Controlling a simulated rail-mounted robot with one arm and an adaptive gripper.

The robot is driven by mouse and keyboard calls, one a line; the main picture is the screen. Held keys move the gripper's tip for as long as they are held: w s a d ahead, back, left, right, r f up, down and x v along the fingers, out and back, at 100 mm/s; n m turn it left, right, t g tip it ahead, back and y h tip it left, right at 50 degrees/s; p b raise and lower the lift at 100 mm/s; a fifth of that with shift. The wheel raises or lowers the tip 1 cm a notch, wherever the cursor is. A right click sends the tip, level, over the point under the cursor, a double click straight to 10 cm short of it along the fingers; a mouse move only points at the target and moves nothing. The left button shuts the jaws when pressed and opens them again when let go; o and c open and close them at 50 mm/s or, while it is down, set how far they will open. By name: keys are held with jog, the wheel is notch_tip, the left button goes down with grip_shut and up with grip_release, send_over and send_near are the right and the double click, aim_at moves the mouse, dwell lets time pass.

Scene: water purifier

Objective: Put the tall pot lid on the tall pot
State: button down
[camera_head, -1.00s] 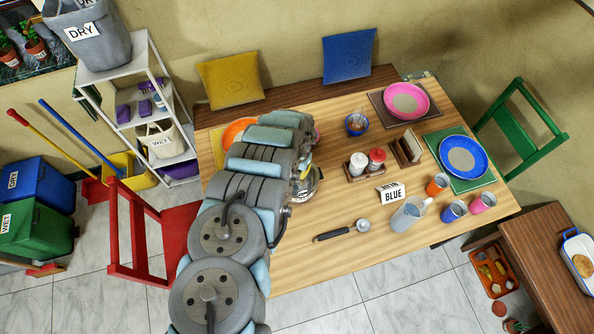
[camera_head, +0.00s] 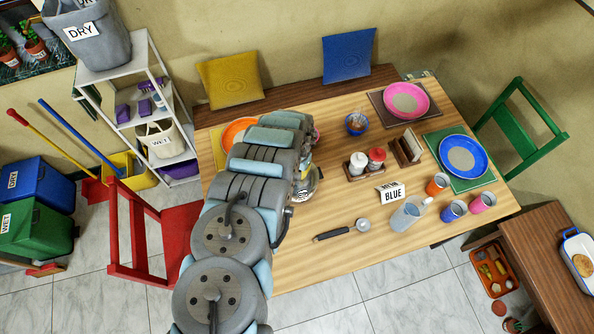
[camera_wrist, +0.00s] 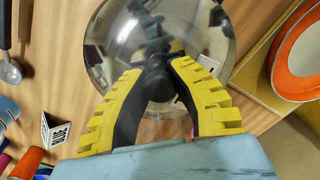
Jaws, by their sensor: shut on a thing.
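A clear, shiny domed lid (camera_wrist: 118,32) with a dark round knob (camera_wrist: 158,88) fills the upper middle of the wrist view. My gripper (camera_wrist: 158,74) has yellow ribbed fingers with black inner pads, and it is shut on the knob. In the head view only a silvery edge of the lid (camera_head: 313,188) shows beside my arm, over the left part of the table. My arm hides most of this spot. I cannot make out the tall pot in either view, nor how high the lid is above the table.
The wooden table (camera_head: 330,262) holds a ladle (camera_head: 343,233), a pitcher (camera_head: 408,213), several cups, a BLUE sign (camera_head: 391,193) and a shaker rack (camera_head: 365,172) right of my arm. An orange plate (camera_wrist: 300,62) lies to the right in the wrist view.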

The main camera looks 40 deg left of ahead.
jog(key=shift+f, duration=0.45)
jog(key=c, duration=1.3)
grip_release()
jog(key=shift+r+p, duration=3.3)
jog(key=shift+r, duration=2.2)
